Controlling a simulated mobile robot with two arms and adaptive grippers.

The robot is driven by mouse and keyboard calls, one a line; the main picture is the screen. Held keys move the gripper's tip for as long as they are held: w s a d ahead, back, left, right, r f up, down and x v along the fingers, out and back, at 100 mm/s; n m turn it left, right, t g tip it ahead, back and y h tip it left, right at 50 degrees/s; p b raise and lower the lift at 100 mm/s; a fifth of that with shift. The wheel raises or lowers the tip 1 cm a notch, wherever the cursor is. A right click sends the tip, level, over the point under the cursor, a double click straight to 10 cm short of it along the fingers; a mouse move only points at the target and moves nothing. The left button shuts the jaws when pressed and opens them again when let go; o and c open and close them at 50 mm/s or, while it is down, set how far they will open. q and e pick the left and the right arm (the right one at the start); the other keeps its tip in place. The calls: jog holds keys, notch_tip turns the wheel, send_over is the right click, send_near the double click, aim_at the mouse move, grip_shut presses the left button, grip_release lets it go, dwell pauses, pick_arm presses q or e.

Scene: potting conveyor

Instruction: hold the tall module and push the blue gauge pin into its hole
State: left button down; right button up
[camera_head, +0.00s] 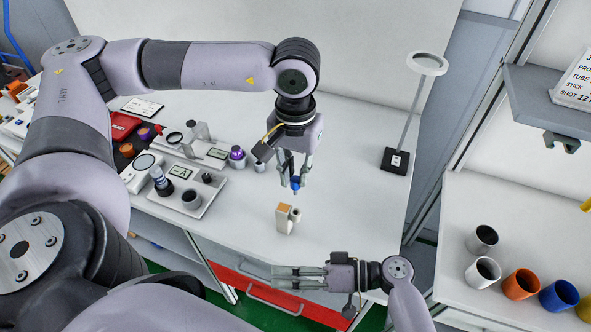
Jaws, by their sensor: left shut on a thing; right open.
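My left gripper (294,181) is shut on the blue gauge pin (295,184). It holds the pin above the table, apart from the tall module and slightly behind it. The tall module (285,220) stands upright on the white table, with a tan side and a pale side. Its hole is too small to make out. My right gripper (277,277) is open and empty near the table's front edge, in front of the module and not touching it.
A white tray (212,199) with several small parts stands to the left. A ring on a stand (394,161) is at the back right. Several cups, one of them orange (520,284), stand on the right bench. The table around the module is clear.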

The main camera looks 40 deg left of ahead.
aim_at(291, 226)
jog(key=w+r+n+t+h, duration=0.1)
jog(key=w+n+t, duration=0.1)
jog(key=w, duration=0.2)
jog(key=w+r+n+t+h, duration=0.1)
jog(key=w+n, duration=0.2)
jog(key=w, duration=0.2)
jog(key=w+r+n+t+h, duration=0.1)
jog(key=w+n+t+h, duration=0.1)
jog(key=w+n, duration=0.1)
jog(key=shift+w+d+r+t, duration=0.1)
jog(key=shift+w+r+t, duration=0.05)
jog(key=shift+w, duration=0.2)
jog(key=shift+w+d+r+t, duration=0.1)
jog(key=shift+w+t, duration=0.05)
jog(key=shift+w, duration=0.2)
jog(key=shift+x, duration=4.4)
jog(key=shift+d+f, duration=0.1)
jog(key=shift+d, duration=0.05)
jog(key=shift+c, duration=0.4)
jog(key=c, duration=0.8)
